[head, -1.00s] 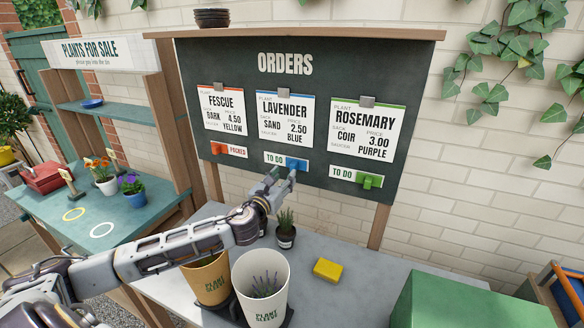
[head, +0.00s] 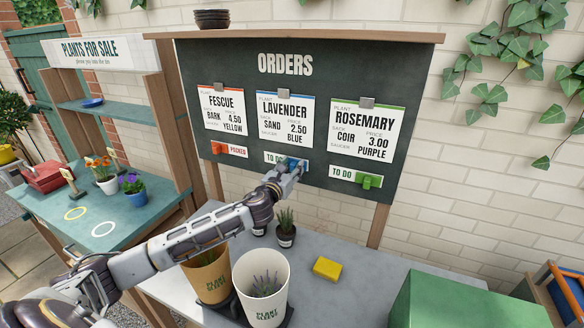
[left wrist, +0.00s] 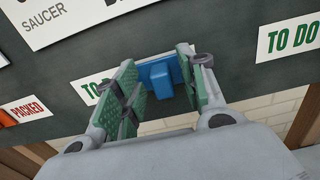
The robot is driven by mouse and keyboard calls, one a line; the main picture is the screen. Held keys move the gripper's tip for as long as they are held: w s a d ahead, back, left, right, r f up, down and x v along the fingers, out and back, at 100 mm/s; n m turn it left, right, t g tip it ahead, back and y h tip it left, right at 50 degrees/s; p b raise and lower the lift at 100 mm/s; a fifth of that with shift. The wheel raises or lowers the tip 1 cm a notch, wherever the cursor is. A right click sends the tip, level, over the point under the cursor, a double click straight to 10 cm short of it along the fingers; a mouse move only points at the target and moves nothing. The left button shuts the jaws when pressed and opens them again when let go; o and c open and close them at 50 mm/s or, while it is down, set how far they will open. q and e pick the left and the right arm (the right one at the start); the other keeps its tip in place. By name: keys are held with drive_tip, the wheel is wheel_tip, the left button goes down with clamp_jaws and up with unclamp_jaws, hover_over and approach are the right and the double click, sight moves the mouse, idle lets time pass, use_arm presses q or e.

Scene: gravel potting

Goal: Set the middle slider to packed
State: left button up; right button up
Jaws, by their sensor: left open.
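The orders board (head: 225,75) carries three cards with a slider under each. The middle slider has a blue knob (left wrist: 160,82) at the right end of its track, with a "TO DO" label (head: 271,157) showing to its left. My left gripper (head: 292,168) is at this slider. In the left wrist view its open fingers (left wrist: 160,88) stand on either side of the blue knob; I cannot tell whether they touch it. The left slider's orange knob (head: 217,148) sits left, showing "PACKED". The right slider's green knob (head: 370,181) sits right, showing "TO DO". My right gripper is not in view.
Below the board, the grey bench holds a tan pot (head: 207,279), a white pot with lavender (head: 262,305), a small dark plant pot (head: 285,235) and a yellow block (head: 327,268). A green box (head: 470,300) stands at the right.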

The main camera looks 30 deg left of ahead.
use_arm(q)
drive_tip(key=shift+w, duration=0.15)
drive_tip(key=shift+c, duration=0.3)
clamp_jaws()
drive_tip(key=a, duration=0.8)
drive_tip(key=shift+s+f, duration=0.1)
drive_tip(key=shift+s, duration=0.15)
drive_tip(key=shift+a, duration=0.4)
drive_tip(key=shift+o, duration=0.3)
unclamp_jaws()
drive_tip(key=shift+a, duration=0.15)
